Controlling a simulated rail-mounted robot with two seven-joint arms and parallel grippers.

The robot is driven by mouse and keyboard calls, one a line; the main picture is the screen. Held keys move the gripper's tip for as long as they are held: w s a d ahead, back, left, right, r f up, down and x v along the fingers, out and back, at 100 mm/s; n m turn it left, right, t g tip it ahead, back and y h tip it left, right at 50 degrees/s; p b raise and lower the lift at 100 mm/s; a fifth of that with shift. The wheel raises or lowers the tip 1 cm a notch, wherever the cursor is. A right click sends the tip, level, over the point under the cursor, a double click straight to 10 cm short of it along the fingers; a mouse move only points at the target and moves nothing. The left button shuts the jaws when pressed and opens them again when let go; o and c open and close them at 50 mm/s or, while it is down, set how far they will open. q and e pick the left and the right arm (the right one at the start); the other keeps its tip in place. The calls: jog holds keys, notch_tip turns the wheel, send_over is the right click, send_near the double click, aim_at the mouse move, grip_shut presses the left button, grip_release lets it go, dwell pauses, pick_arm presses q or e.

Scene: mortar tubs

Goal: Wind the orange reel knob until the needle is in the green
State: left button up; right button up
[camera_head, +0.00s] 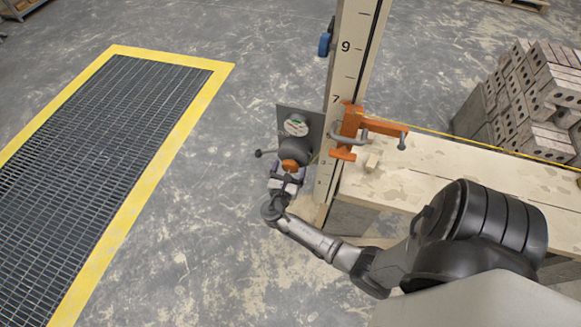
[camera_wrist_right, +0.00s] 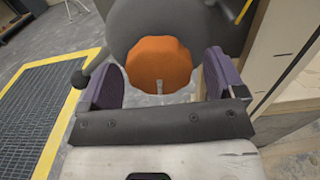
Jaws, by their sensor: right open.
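The orange reel knob (camera_head: 290,165) sits at the front of a dark grey reel (camera_head: 294,149), which is mounted on a plate beside the tall post. My right gripper (camera_head: 287,180) is at the knob. In the right wrist view the orange knob (camera_wrist_right: 159,64) lies between the two purple-padded fingers (camera_wrist_right: 163,82), which stand open with gaps on both sides. A round gauge (camera_head: 296,125) with a pale face and some green is above the reel; its needle is too small to read. A crank arm with a dark ball (camera_head: 258,153) sticks out to the left. My left gripper is not in view.
The numbered post (camera_head: 345,75) stands just right of the reel. An orange clamp (camera_head: 352,130) grips it above a plank bench (camera_head: 440,170). Bricks (camera_head: 540,90) are stacked at the right. A yellow-edged floor grate (camera_head: 110,125) lies left; bare floor is between.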

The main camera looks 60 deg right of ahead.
jog(key=shift+w+d, duration=0.15)
jog(key=shift+d, duration=0.4)
jog(key=c, duration=0.9)
